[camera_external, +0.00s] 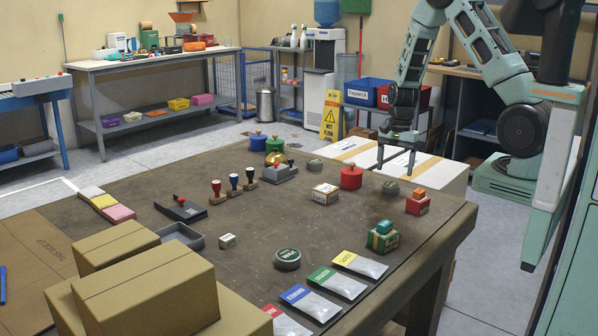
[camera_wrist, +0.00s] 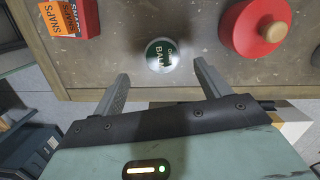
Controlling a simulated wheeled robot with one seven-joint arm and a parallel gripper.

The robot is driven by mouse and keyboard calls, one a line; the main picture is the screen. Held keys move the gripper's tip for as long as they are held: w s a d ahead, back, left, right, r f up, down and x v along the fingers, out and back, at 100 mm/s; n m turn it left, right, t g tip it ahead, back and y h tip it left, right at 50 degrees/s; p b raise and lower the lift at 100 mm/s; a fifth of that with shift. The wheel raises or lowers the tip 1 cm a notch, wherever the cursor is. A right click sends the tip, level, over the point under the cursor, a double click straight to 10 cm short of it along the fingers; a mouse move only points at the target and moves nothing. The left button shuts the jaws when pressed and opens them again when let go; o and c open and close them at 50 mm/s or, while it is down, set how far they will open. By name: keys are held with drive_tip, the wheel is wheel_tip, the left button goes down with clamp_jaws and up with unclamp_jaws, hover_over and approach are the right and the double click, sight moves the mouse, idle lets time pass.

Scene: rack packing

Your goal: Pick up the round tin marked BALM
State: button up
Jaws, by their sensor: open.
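The round BALM tin (camera_wrist: 162,54) has a green lid with a pale rim and lies on the brown table. It also shows in the external view (camera_external: 391,188) as a small dark tin near the table's far right edge. My gripper (camera_wrist: 161,73) is open and empty, its two fingers apart, with the tin just ahead of and between the fingertips in the wrist picture. In the external view my gripper (camera_external: 396,168) hangs above and behind the tin. I see no contact.
A red knobbed pot (camera_wrist: 262,27) stands right of the tin in the wrist view, and SNAPS boxes (camera_wrist: 72,19) stand left. A tin marked WAX (camera_external: 287,259) and another round tin (camera_external: 315,164) lie elsewhere on the table (camera_external: 335,225). White cartons (camera_external: 360,153) stand beyond the table edge.

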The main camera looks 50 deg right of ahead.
sight(391, 184)
drive_tip(key=shift+w+a+f, duration=0.1)
drive_tip(key=shift+a+f, duration=0.1)
drive_tip(key=shift+f, duration=1.15)
drive_tip(key=shift+w+a+f, duration=0.1)
drive_tip(key=shift+a+f, duration=0.1)
drive_tip(key=shift+f, duration=1.15)
drive_tip(key=c, duration=1.1)
